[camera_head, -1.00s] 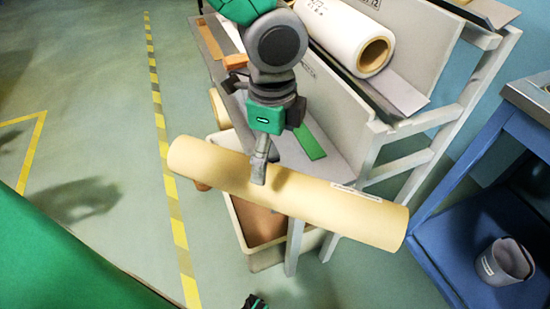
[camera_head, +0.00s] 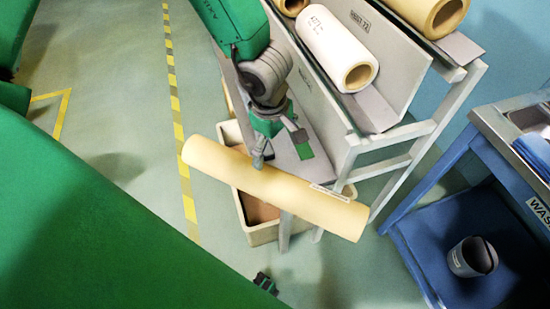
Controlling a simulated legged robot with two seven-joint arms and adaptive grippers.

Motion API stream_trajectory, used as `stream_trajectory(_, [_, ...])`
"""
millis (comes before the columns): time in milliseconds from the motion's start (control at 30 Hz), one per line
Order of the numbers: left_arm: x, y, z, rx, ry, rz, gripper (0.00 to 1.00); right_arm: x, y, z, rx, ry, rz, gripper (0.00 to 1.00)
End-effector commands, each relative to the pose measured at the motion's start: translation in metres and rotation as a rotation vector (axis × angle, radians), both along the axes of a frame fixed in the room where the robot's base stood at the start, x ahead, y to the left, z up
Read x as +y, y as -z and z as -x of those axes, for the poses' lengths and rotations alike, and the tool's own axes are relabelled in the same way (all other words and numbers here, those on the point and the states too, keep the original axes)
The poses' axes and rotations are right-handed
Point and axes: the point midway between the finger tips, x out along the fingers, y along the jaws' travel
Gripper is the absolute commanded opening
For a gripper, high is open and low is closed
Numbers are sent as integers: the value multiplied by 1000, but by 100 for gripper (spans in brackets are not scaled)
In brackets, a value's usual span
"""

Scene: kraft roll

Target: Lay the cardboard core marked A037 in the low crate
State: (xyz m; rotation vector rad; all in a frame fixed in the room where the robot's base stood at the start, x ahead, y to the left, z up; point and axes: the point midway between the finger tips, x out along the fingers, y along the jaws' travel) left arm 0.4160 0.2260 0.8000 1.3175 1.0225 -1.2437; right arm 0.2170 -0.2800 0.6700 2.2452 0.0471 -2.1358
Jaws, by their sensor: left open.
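The long tan cardboard core (camera_head: 225,164) lies slanted in front of the low cream crate (camera_head: 262,236), its right end reaching past the crate. A small white label is on it, too small to read. I cannot tell if the core touches the crate rim. My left gripper (camera_head: 259,160) is open, with its fingertips at the core's upper side, left of its middle. The core hides part of the crate, whose brown inside shows below it. A small dark part at the bottom edge looks like my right gripper (camera_head: 265,283); its jaw state is unclear.
A grey rack (camera_head: 375,155) with several rolls, including a white roll (camera_head: 335,45), stands just behind the crate. A blue cart (camera_head: 420,245) holding a grey bin (camera_head: 472,257) is at right. Floor left of the crate is clear, with a yellow striped line.

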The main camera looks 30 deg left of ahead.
Motion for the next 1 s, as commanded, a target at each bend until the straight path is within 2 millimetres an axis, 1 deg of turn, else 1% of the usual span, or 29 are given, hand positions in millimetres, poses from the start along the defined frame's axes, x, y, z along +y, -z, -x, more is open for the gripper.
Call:
stream_trajectory(33, [6, -2, 8, 42, -75, -16, 100, 0, -8, 0, 0, 0, 0, 40])
stream_trajectory(100, [12, -1, 17, 83, -154, -32, 100, 0, -10, 0, 0, 0, 0, 40])
stream_trajectory(167, [15, 2, 22, 106, -193, -42, 100, 0, -11, 0, 0, 0, 0, 40])
stream_trajectory(233, [16, 8, 25, 118, -213, -48, 100, 0, -8, 0, 0, 0, 0, 40])
stream_trajectory(367, [16, 32, 26, 122, -214, -51, 100, 0, 4, 0, 1, 0, 0, 40])
stream_trajectory(500, [16, 62, 26, 120, -213, -49, 100, 0, 17, 1, 1, 0, 0, 40])
stream_trajectory(600, [15, 77, 25, 118, -212, -47, 100, 0, 24, 0, 1, 0, 0, 40])
stream_trajectory(700, [15, 86, 26, 118, -211, -47, 100, 0, 28, 0, 1, 0, 0, 40])
stream_trajectory(867, [14, 94, 26, 116, -212, -46, 100, 0, 33, 0, 0, 0, 0, 40])
stream_trajectory(1000, [11, 116, 29, 117, -208, -48, 100, 0, 49, 0, 0, 0, 0, 40])
